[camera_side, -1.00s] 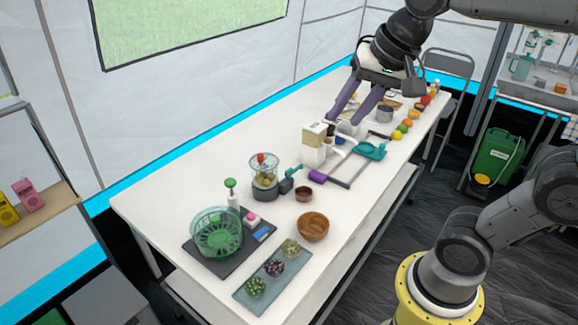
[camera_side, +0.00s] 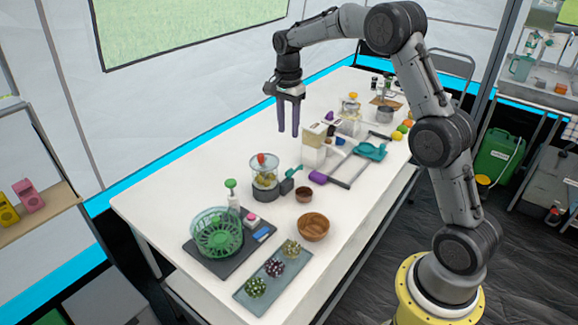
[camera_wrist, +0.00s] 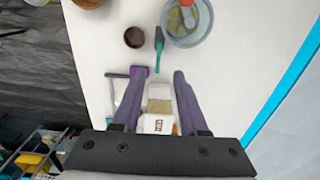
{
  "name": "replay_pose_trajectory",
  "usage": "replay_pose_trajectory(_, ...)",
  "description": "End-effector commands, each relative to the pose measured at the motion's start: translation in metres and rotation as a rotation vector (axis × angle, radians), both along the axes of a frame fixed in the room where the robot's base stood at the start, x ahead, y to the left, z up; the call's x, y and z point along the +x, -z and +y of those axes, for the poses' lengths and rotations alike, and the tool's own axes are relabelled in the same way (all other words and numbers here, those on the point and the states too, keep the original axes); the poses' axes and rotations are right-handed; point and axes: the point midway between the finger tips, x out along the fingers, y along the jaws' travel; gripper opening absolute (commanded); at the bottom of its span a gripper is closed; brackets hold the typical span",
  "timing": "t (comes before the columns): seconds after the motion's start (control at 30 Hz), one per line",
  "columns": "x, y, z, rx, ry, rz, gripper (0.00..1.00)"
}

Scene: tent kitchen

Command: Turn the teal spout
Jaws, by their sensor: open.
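The teal spout (camera_side: 294,171) sticks up at a slant from a dark block beside a clear jar (camera_side: 264,169) with yellow and red contents on a dark base. In the wrist view the teal spout (camera_wrist: 158,46) lies just left of the round jar (camera_wrist: 187,22), beyond my fingertips. My gripper (camera_side: 288,131) points down, open and empty, above the table behind the jar and spout. In the wrist view its two purple fingers (camera_wrist: 155,76) are apart, with a cream-topped box (camera_wrist: 160,106) showing between them, lower down. Nothing touches the spout.
The cream-topped dispenser box (camera_side: 314,145) stands near my gripper. A purple block (camera_side: 318,177), grey rails and a teal dish-like part (camera_side: 371,151) lie to its right. A small brown bowl (camera_side: 304,195) and wooden bowl (camera_side: 313,227) stand in front. The table's back left is clear.

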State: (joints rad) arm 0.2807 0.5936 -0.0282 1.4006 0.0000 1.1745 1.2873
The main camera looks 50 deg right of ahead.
Motion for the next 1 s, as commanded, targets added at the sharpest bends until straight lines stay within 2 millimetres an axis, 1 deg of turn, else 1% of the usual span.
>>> replay_pose_trajectory(0.17,-0.001,0.016,-0.002,0.001,0.004,0.005,0.42)
replay_pose_trajectory(0.27,-0.002,0.033,-0.002,0.002,0.004,0.006,0.42)
replay_pose_trajectory(0.5,-0.002,0.081,-0.002,0.002,0.003,0.006,0.42)
replay_pose_trajectory(0.7,-0.002,0.115,-0.002,0.001,0.003,0.004,0.42)
replay_pose_trajectory(0.83,-0.002,0.129,-0.002,0.001,0.003,0.003,0.42)
replay_pose_trajectory(1.0,-0.001,0.137,-0.002,0.000,0.003,0.001,0.42)
